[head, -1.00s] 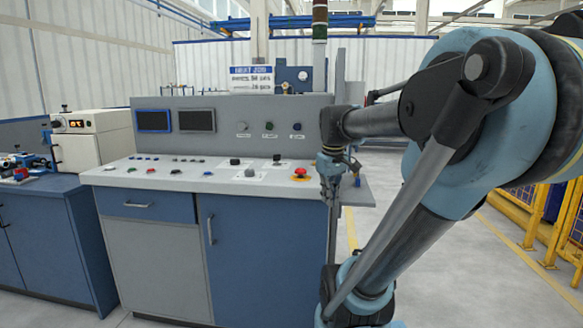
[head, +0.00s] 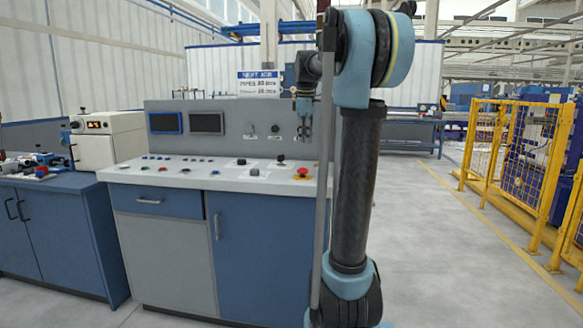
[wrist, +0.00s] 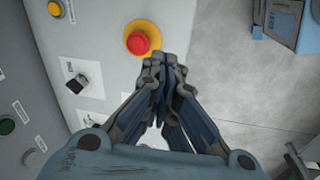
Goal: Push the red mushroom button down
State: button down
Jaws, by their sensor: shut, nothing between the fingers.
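The red mushroom button (head: 302,172) sits on a yellow base near the right end of the console's light top panel in the head view. In the wrist view the red button (wrist: 137,43) on its yellow ring lies just beyond my fingertips, a little to their left. My gripper (wrist: 162,65) is shut and empty, pointing at the panel. In the head view my gripper (head: 304,132) hangs above the button with a clear gap, fingers down. Whether the button is pressed cannot be told.
The console's sloped panel (head: 215,184) carries several other knobs and small buttons left of the red one. A black selector switch (wrist: 75,83) is nearby. The upright back panel (head: 230,128) with two screens rises behind. Open floor and a yellow fence (head: 515,150) are to the right.

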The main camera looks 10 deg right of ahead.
aim_at(300, 171)
jog(key=shift+n, duration=0.8)
jog(key=w, duration=0.1)
jog(key=w+a+r, duration=0.1)
jog(key=w, duration=0.1)
jog(key=shift+w+a+r, duration=0.15)
jog(key=shift+w+r, duration=0.15)
jog(key=shift+r, duration=0.1)
jog(key=f, duration=0.4)
jog(key=w+f, duration=0.1)
jog(key=f, duration=0.4)
jog(key=w+f, duration=0.1)
jog(key=f, duration=0.3)
jog(key=shift+w+f, duration=0.15)
jog(key=shift+f, duration=0.2)
jog(key=shift+f, duration=0.15)
jog(key=shift+f, duration=0.8)
jog(key=shift+s+r, duration=0.1)
jog(key=shift+s, duration=0.3)
